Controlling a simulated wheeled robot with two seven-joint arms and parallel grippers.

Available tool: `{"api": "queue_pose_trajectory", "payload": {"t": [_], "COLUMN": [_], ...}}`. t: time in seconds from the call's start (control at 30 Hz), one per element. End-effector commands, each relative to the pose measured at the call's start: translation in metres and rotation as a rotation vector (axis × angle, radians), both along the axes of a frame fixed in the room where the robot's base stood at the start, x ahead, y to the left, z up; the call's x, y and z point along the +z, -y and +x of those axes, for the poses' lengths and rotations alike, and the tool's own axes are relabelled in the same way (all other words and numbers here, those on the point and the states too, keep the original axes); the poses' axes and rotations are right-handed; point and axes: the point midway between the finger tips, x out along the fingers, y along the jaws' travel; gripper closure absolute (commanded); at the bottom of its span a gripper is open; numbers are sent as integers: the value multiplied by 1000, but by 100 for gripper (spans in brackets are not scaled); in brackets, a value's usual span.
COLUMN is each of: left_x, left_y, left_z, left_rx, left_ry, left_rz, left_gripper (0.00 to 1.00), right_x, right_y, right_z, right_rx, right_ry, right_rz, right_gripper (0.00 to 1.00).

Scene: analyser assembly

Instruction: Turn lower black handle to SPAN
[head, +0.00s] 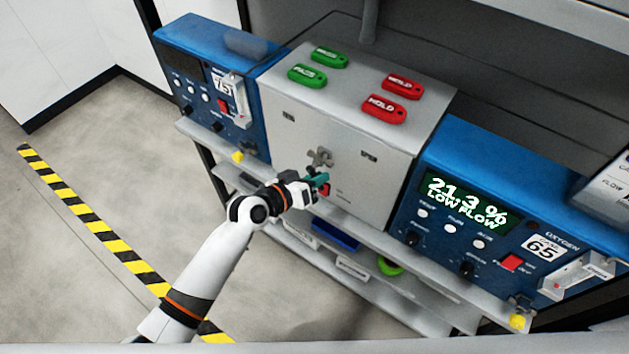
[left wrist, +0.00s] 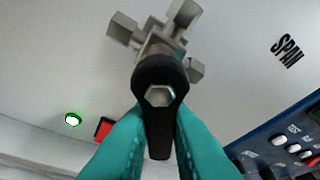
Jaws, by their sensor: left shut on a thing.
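The grey valve (head: 320,157) with metal fittings sits on the front of the white panel box (head: 350,130). In the left wrist view the black handle (left wrist: 158,72) is bolted at the valve's middle with a hex nut. It points down in that picture, away from the SPAN label (left wrist: 287,50) at upper right. My left gripper (head: 320,181) is at the panel just below the valve. Its teal fingers (left wrist: 160,130) are shut on the handle, one on each side. The gripper hides the handle in the head view. My right gripper is not in view.
A blue analyser (head: 212,85) stands left of the box, and another (head: 465,215) reading 21.3 % LOW FLOW stands right. Green tags (head: 307,76) and red tags (head: 384,108) lie on top. A red switch (left wrist: 104,129) and a green-ringed light (left wrist: 73,119) are near the handle.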

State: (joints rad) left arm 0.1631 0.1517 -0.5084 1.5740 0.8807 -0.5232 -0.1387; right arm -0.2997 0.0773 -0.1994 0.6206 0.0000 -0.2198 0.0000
Motion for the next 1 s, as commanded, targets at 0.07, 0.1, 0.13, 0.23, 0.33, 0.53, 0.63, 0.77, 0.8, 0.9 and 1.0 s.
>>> {"api": "queue_pose_trajectory", "payload": {"t": [0.07, 0.1, 0.13, 0.23, 0.33, 0.53, 0.63, 0.77, 0.8, 0.9, 1.0], "left_x": [-1, -1, -1, 0, 1, 1, 1, 1, 1, 1, 1], "left_y": [0, 0, 1, 1, 1, 1, 1, 1, 1, 1, 1], "left_z": [0, -1, -1, -1, -1, -1, -1, -1, -1, -1, -1], "left_rx": [0, 0, 0, 0, 0, 0, 0, 0, 0, 0, 1], "left_ry": [-17, -25, -29, -41, -48, -49, -48, -49, -49, -48, -47], "left_rz": [-23, -34, -39, -55, -64, -66, -65, -65, -65, -64, -64], "left_gripper": [100, 100, 100, 100, 100, 100, 100, 74, 68, 64, 64], "right_x": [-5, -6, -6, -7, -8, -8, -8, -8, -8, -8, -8], "right_y": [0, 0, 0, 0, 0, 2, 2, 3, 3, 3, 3], "right_z": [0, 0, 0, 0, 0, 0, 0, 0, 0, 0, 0], "right_rx": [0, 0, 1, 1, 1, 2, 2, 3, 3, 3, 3], "right_ry": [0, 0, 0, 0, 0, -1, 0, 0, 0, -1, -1], "right_rz": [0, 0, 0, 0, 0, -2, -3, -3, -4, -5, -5], "right_gripper": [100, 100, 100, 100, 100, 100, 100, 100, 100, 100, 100]}}
